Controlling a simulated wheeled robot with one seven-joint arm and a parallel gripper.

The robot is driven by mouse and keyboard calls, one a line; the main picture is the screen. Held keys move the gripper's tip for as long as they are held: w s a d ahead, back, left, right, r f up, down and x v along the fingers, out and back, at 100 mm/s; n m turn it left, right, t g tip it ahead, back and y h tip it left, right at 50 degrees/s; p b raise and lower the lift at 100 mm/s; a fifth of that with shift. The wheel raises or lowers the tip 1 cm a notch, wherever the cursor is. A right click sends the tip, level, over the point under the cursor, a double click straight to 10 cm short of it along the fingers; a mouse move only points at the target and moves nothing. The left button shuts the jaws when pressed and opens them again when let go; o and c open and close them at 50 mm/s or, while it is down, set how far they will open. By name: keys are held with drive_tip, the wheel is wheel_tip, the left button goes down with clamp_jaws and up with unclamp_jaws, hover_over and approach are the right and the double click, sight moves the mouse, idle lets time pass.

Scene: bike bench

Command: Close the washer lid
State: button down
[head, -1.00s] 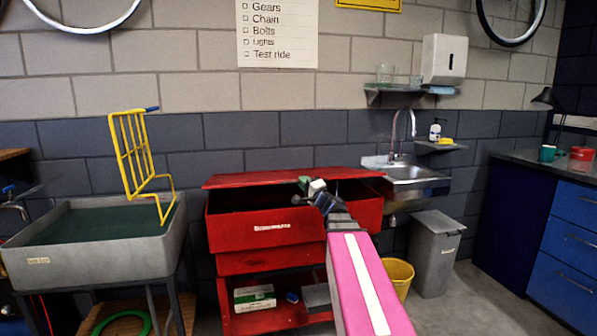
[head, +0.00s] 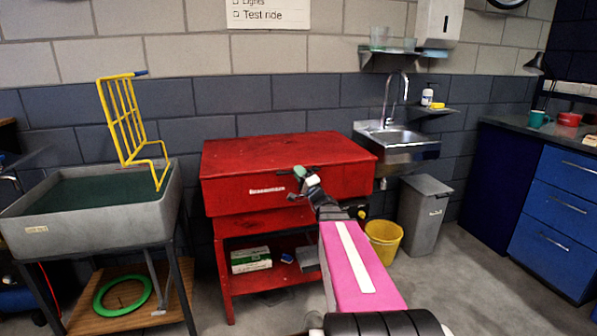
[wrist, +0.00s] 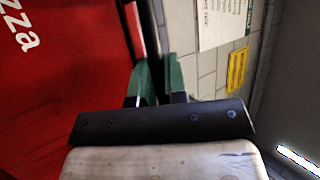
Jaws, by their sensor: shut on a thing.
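The washer (head: 235,202) is a red cabinet on legs, with white lettering on its front. In the head view its red lid (head: 265,152) lies over the top, with no clear gap at the front. My gripper (head: 301,176) is at the lid's front edge, right of the lettering. In the wrist view its green fingers (wrist: 160,82) are close together beside a narrow red strip (wrist: 135,28), seemingly the lid's edge, and are shut on it. A dark band lies between this strip and the red front; I cannot tell if it is a gap. The exact contact is hidden.
A grey tub (head: 30,227) with a yellow rack (head: 125,120) stands left. A sink (head: 400,140), yellow bucket (head: 384,243) and grey bin (head: 425,215) are right of the washer. Blue drawers (head: 555,210) stand far right. Floor is clear between bin and drawers.

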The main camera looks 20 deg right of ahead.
drive_tip(key=shift+w+f, duration=0.15)
drive_tip(key=shift+f, duration=0.45)
drive_tip(key=c, duration=1.2)
unclamp_jaws()
drive_tip(key=shift+r, duration=0.15)
drive_tip(key=shift+s, duration=0.2)
drive_tip(key=v, duration=1)
drive_tip(key=shift+s+d, duration=0.2)
